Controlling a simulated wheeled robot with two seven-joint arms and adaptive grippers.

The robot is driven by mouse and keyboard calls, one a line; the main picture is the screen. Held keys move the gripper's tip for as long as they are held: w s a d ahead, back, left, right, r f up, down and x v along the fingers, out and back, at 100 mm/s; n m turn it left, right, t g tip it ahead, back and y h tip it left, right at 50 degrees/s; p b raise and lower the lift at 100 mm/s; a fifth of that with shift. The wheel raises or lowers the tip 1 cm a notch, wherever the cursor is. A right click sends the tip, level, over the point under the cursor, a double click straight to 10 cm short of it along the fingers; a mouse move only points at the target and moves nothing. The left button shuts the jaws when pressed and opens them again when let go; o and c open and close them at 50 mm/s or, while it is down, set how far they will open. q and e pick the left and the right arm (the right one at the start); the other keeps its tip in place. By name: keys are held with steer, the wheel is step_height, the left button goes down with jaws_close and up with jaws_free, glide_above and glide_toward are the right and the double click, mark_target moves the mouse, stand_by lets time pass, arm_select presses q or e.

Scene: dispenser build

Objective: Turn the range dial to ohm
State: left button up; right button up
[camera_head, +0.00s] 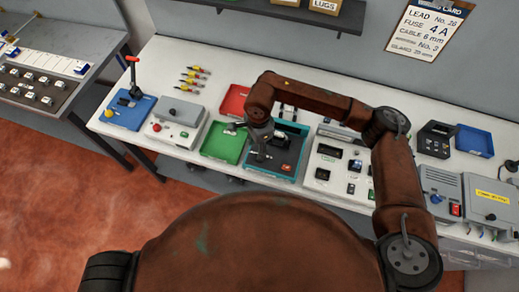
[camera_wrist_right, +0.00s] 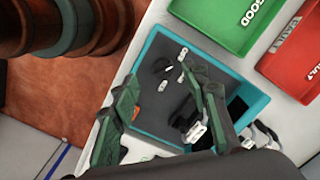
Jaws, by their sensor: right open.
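A teal-rimmed unit with a dark grey face (camera_head: 271,174) lies on the white bench, below my right gripper (camera_head: 258,152). In the right wrist view the same dark face (camera_wrist_right: 165,120) fills the middle, with a small dark round knob (camera_wrist_right: 160,67) and small white marks around it. I take this knob to be the range dial; its setting is too small to read. My right gripper (camera_wrist_right: 160,75) is open, its two green fingers on either side of the dial area with nothing held. Whether they touch the face cannot be told. My left gripper is not in view.
A green tray marked GOOD (camera_wrist_right: 225,22) and a red tray (camera_wrist_right: 298,62) lie close by the unit. A grey panel with a red button (camera_head: 176,122) stands to the left, and a white panel with switches (camera_head: 330,165) to the right.

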steer(key=shift+w+d+f+h, duration=0.15)
steer(key=shift+w+d+h, duration=0.15)
steer(key=shift+w+d, duration=0.15)
steer(key=shift+d+f, duration=0.1)
steer(key=shift+f, duration=0.25)
steer(key=shift+s+f+p, duration=0.1)
steer(key=shift+f+p, duration=0.55)
steer(key=shift+f, duration=2.7)
steer(key=shift+c, duration=0.3)
jaws_close()
